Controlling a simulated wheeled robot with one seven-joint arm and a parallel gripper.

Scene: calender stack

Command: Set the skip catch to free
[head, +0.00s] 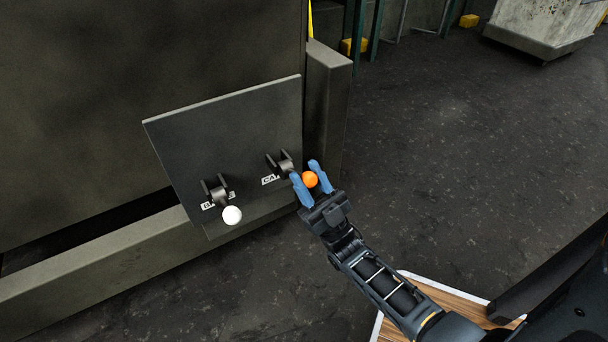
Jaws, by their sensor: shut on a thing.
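A dark grey panel (225,130) stands tilted at the front of a large grey machine body. It carries two levers. The right lever (284,163) ends in an orange ball knob (309,179), and a partly hidden white label (270,180) reading "CA" is beside its bracket. My gripper (304,170) has its blue fingers on either side of the orange knob and is shut on it. The lever's exact angle and any position marks cannot be made out.
The left lever has a white ball knob (232,215) and a partly hidden label starting with "B". A low grey beam (100,270) runs below the panel. Dark floor (450,150) to the right is open. A wood-topped item (455,300) lies under my arm.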

